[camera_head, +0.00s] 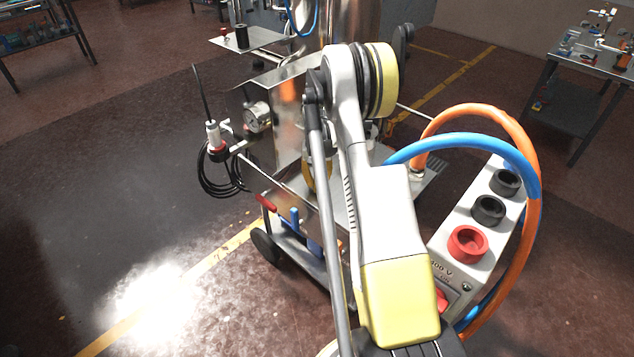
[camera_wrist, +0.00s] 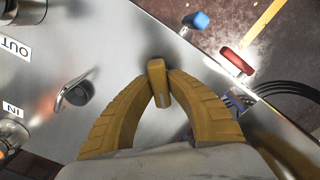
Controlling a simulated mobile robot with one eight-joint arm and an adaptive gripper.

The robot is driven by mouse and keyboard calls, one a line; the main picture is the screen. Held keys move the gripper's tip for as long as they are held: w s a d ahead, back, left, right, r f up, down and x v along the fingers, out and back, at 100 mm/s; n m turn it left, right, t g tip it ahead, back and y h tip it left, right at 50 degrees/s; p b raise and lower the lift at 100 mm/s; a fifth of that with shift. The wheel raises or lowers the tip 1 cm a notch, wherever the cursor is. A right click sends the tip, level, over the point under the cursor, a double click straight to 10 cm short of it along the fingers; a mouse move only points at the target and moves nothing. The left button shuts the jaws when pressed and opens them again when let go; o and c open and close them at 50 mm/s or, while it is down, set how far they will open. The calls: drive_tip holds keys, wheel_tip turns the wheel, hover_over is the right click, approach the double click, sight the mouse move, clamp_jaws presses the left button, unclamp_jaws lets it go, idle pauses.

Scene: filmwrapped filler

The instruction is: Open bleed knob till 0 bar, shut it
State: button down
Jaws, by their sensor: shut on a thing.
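In the wrist view my gripper (camera_wrist: 162,92) has its two yellow ribbed fingers closed on a small yellow knob (camera_wrist: 156,68), which stands on a bare metal panel (camera_wrist: 120,35). The fingertips touch it from both sides. No label on the yellow knob is readable, so I cannot tell from lettering that it is the bleed knob. A round pressure gauge (camera_head: 257,117) shows on the metal cart in the head view; its needle is too small to read. My arm hides most of the panel and my gripper in that view.
A blue knob (camera_wrist: 197,20) and a red knob (camera_wrist: 237,62) stand right of my gripper. Orange (camera_head: 522,255) and blue (camera_head: 465,143) hoses loop beside a control box (camera_head: 490,238).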

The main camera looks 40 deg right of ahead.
sight(317, 180)
idle(0.3)
drive_tip(key=c, duration=1.3)
unclamp_jaws()
drive_tip(key=shift+r, duration=0.1)
wheel_tip(317, 180, up, 12)
